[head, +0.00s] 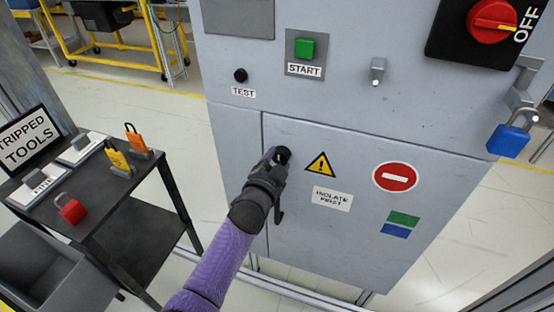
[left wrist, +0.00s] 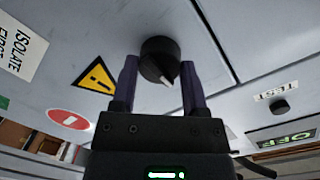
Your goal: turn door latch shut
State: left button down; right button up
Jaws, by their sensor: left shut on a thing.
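The door latch is a round black knob (head: 283,155) on the grey cabinet door (head: 300,230), near the door's left edge. In the left wrist view the knob (left wrist: 160,58) sits between the two fingers and shows a pale pointer mark on its face. My left gripper (head: 277,157) reaches up to the door and is shut on this knob; its fingers also show in the left wrist view (left wrist: 158,82). In the head view my gripper covers part of the knob. The door panel looks flush with the cabinet. My right gripper is not in view.
Above the door are a black TEST knob (head: 240,75), a green START button (head: 305,48) and a red rotary switch (head: 491,20). A blue padlock (head: 508,140) hangs at the right. A dark cart (head: 105,185) with padlocks stands at the left, with open floor between.

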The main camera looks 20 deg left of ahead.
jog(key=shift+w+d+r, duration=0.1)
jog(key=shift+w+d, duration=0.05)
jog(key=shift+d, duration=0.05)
pick_arm(q)
jog(key=shift+n, duration=0.3)
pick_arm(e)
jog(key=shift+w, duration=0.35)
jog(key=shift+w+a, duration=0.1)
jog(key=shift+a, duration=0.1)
